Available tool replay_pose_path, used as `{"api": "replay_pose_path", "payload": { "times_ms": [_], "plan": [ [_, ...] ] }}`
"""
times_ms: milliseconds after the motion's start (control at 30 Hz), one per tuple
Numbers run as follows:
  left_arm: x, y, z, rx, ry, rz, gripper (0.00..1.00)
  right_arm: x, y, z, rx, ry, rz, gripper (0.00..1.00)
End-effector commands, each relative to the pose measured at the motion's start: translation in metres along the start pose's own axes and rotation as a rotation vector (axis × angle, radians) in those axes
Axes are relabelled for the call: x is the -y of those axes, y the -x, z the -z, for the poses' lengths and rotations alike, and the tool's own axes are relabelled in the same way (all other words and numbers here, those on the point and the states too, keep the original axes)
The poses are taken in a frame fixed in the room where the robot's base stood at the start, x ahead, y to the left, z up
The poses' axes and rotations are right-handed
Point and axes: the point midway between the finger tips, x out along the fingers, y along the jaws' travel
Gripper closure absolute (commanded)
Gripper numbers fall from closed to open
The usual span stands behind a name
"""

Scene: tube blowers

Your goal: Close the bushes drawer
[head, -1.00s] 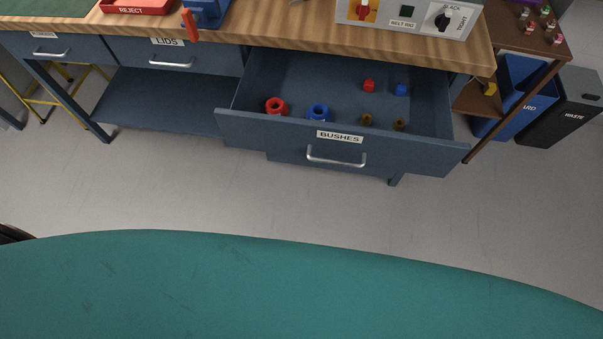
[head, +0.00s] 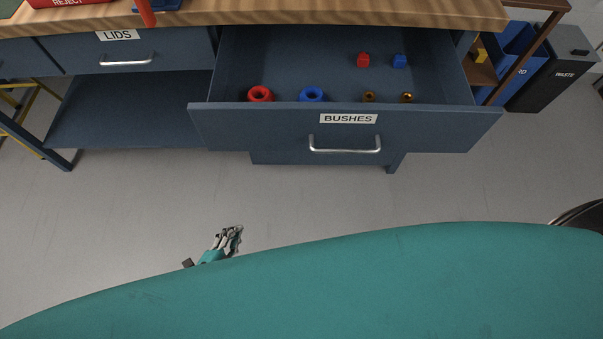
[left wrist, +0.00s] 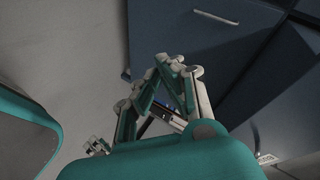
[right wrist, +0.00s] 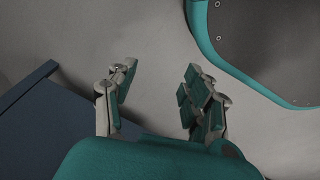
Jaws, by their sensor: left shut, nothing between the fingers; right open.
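The bushes drawer (head: 250,128) stands pulled out below the wooden bench top in the head view, with its label and silver handle (head: 345,148) facing me. Inside it are red and blue rings, small red and blue pieces and two brown bushes. My left gripper (head: 232,236) is low in front of the drawer, to the left of its handle and apart from it. In the left wrist view its fingertips (left wrist: 170,60) come together with nothing held, and dark blue furniture lies beyond. My right gripper (right wrist: 155,80) is open and empty in the right wrist view.
The closed lids drawer (head: 80,58) is left of the open drawer, above an open shelf (head: 130,115). A brown rack, a blue bin (head: 525,62) and a black waste bin (head: 548,78) stand at the right. Grey floor before the drawer is clear.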

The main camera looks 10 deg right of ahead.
Motion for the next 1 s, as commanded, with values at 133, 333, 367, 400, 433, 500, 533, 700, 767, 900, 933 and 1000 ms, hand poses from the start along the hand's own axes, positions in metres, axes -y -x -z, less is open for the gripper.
{"api": "replay_pose_path", "payload": {
  "times_ms": [133,333,367,400,433,500,533,700,767,900,933,1000],
  "plan": [
    [0.037,0.009,0.096,-0.3,-0.347,0.179,1.0,-0.002,0.001,0.031,-0.032,-0.006,-0.004,0.49],
    [0.068,0.06,0.191,-0.549,-0.654,0.392,1.0,-0.004,0.026,0.055,-0.054,-0.011,-0.007,0.49],
    [0.071,0.067,0.2,-0.571,-0.681,0.414,1.0,-0.004,0.029,0.057,-0.056,-0.011,-0.007,0.49],
    [0.074,0.074,0.209,-0.592,-0.708,0.438,1.0,-0.004,0.033,0.058,-0.058,-0.011,-0.007,0.49],
    [0.076,0.078,0.214,-0.604,-0.725,0.452,1.0,-0.004,0.035,0.059,-0.058,-0.012,-0.008,0.49],
    [0.08,0.083,0.222,-0.621,-0.747,0.473,1.0,-0.004,0.038,0.06,-0.059,-0.012,-0.008,0.49],
    [0.081,0.084,0.225,-0.625,-0.752,0.477,1.0,-0.004,0.039,0.06,-0.058,-0.012,-0.008,0.49],
    [0.087,0.072,0.239,-0.626,-0.754,0.481,1.0,-0.004,0.031,0.056,-0.05,-0.011,-0.007,0.49],
    [0.09,0.064,0.247,-0.626,-0.754,0.483,1.0,-0.004,0.025,0.052,-0.046,-0.01,-0.007,0.49],
    [0.096,0.042,0.268,-0.626,-0.752,0.482,1.0,-0.003,0.007,0.042,-0.035,-0.008,-0.005,0.49],
    [0.097,0.037,0.272,-0.625,-0.752,0.482,1.0,-0.002,0.004,0.039,-0.032,-0.008,-0.005,0.49],
    [0.1,0.026,0.282,-0.625,-0.753,0.481,1.0,-0.002,-0.004,0.033,-0.027,-0.007,-0.004,0.49]
  ]
}}
